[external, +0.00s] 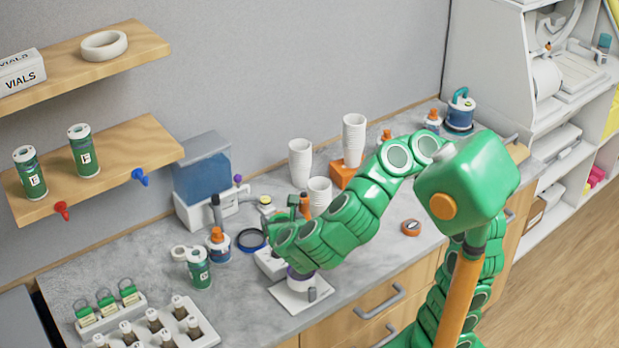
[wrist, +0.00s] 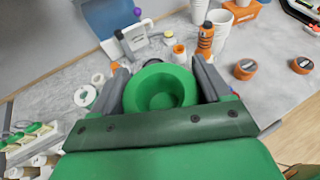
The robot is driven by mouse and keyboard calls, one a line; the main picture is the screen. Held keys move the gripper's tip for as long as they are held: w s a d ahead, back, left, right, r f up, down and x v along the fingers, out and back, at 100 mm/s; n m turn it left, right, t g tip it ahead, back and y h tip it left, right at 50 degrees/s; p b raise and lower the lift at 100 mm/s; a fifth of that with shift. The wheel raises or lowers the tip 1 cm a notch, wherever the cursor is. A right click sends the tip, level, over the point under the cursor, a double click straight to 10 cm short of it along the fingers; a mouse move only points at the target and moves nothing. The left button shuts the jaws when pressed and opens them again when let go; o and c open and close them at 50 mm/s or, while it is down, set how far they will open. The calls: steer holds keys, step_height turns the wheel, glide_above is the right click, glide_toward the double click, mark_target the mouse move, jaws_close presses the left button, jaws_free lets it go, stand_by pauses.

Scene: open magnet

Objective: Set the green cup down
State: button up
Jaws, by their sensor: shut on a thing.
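The green cup (wrist: 160,88) shows in the wrist view, seen from above into its round opening. My gripper (wrist: 158,68) is shut on it, with one grey finger on each side. In the external view my green arm reaches over the grey counter, and its end (external: 290,250) is low above the front part of the counter. Whether the cup's bottom touches anything is hidden in both views.
A white square plate (external: 290,304) lies near the counter's front edge below my arm. White stacked cups (external: 300,165) stand behind. A green-labelled canister (external: 199,270) and a blue ring (external: 250,241) are left. The vial rack (external: 190,325) is front left. Free counter (external: 390,262) lies right.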

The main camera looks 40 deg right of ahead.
step_height(320, 180, down, 10)
steer(key=w+a+f, duration=0.2)
steer(key=w, duration=0.1)
steer(key=w+a+f, duration=0.2)
steer(key=w+f, duration=0.1)
steer(key=w, duration=0.1)
steer(key=w+a+f, duration=0.1)
steer(key=w+f, duration=0.2)
steer(key=w, duration=0.1)
steer(key=shift+w+a+f, duration=0.15)
steer(key=shift+a, duration=0.25)
steer(key=shift+w+a+f, duration=0.3)
steer(key=shift+w+f, duration=0.2)
steer(key=shift+f, duration=1.85)
steer(key=shift+f, duration=0.1)
steer(key=o, duration=0.9)
